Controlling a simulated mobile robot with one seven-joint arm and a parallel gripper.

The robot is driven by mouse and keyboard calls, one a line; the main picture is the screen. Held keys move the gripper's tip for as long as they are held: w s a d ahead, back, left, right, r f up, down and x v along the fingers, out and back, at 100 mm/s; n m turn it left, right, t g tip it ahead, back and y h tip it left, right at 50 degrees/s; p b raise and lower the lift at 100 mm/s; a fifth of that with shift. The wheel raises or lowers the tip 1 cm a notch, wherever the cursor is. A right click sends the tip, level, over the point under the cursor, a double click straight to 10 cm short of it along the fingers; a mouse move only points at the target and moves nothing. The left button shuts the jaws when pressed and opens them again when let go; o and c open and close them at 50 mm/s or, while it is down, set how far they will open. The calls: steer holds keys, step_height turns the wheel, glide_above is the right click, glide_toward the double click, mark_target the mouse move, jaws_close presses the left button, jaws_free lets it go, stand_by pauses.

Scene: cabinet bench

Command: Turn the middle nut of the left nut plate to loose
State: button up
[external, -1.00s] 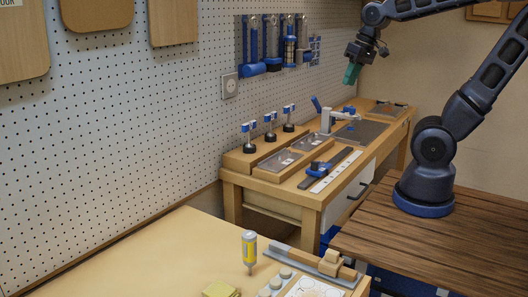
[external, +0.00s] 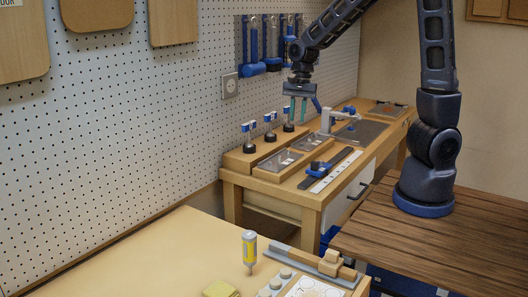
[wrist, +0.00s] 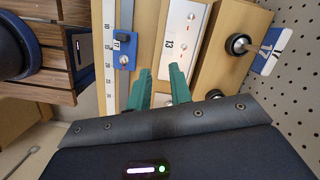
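Two grey metal plates, the nearer left one (external: 279,160) and the farther one (external: 312,143), lie in the wooden block on the bench. Their nuts are too small to make out in the external view. In the wrist view a silver plate (wrist: 182,42) with a "13"-like mark and small screw heads shows ahead of the fingers; I cannot tell which plate it is. My gripper (external: 297,112) points down above the back of the bench, near the farthest black knob. Its green fingers (wrist: 161,88) are apart with nothing between them.
Black knobs with blue-white tops (external: 270,126) stand along the wall side; one (wrist: 238,43) is right of the plate. A blue slider (external: 316,168) sits on a dark rail at the front. A grey lever fixture (external: 327,120) stands beyond the plates. The pegboard is close behind.

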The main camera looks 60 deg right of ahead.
mark_target(280, 157)
steer(key=w+a+f+m+h, duration=0.2)
steer(key=w+f+m, duration=0.2)
steer(key=w, duration=0.1)
steer(key=shift+w+a+f, duration=0.1)
steer(key=shift+w+f, duration=0.05)
steer(key=shift+f, duration=5)
jaws_close()
